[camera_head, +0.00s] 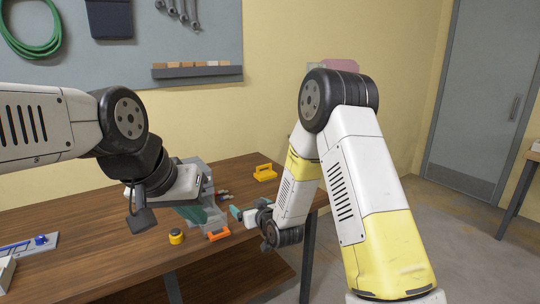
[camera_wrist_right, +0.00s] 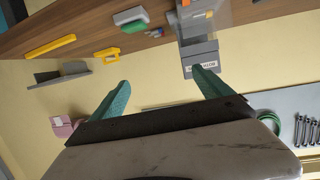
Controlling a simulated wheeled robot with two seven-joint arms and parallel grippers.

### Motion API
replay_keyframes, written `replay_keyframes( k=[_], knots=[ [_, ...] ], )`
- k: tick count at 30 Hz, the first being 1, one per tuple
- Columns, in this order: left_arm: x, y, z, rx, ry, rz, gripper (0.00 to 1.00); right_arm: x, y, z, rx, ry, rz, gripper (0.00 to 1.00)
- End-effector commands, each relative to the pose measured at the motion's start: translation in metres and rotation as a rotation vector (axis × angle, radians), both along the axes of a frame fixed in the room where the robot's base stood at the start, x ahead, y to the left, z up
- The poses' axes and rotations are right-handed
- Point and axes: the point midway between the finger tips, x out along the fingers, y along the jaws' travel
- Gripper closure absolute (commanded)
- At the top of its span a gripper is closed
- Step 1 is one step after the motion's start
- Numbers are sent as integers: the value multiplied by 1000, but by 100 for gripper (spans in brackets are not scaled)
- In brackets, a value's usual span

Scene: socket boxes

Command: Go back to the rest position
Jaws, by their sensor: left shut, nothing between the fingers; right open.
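My left gripper (camera_head: 188,213) hangs over the table at the left of the head view, its teal fingers shut and empty. My right gripper (camera_head: 237,212) is to its right, low near the table's right part and partly hidden by its own wrist. In the right wrist view its two teal fingers (camera_wrist_right: 161,80) are apart with nothing between them. A grey box (camera_head: 199,165) stands on the table behind my left gripper, which partly hides it. In the right wrist view a grey labelled box (camera_wrist_right: 200,50) lies beyond the right fingertip.
The wooden table (camera_head: 95,262) holds a yellow-and-black round item (camera_head: 176,236), an orange handle (camera_head: 218,234) and a yellow handled piece (camera_head: 265,174). Behind it is a wall with a tool board (camera_head: 205,40). Open floor lies at the right, before a grey door (camera_head: 487,90).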

Motion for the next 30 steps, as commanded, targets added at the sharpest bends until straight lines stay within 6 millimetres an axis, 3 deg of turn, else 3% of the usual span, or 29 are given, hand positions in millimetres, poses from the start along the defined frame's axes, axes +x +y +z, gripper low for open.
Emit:
replay_keyframes(
  k=[1,5,11,17,21,27,30],
  knots=[
    [0,0,0,0,0,0,100,2,-14,24,-7,20,-20,11],
    [0,0,0,0,0,0,100,-6,-48,65,-34,112,-68,11],
    [0,0,0,0,0,0,100,-45,-103,120,-62,259,-139,11],
    [0,0,0,0,0,0,100,-112,-152,163,-73,409,-201,11],
    [0,0,0,0,0,0,100,-172,-181,184,-73,516,-238,11],
    [0,0,0,0,0,0,100,-262,-208,197,-69,656,-276,11],
    [0,0,0,0,0,0,100,-295,-215,198,-68,706,-286,11]
  ],
)
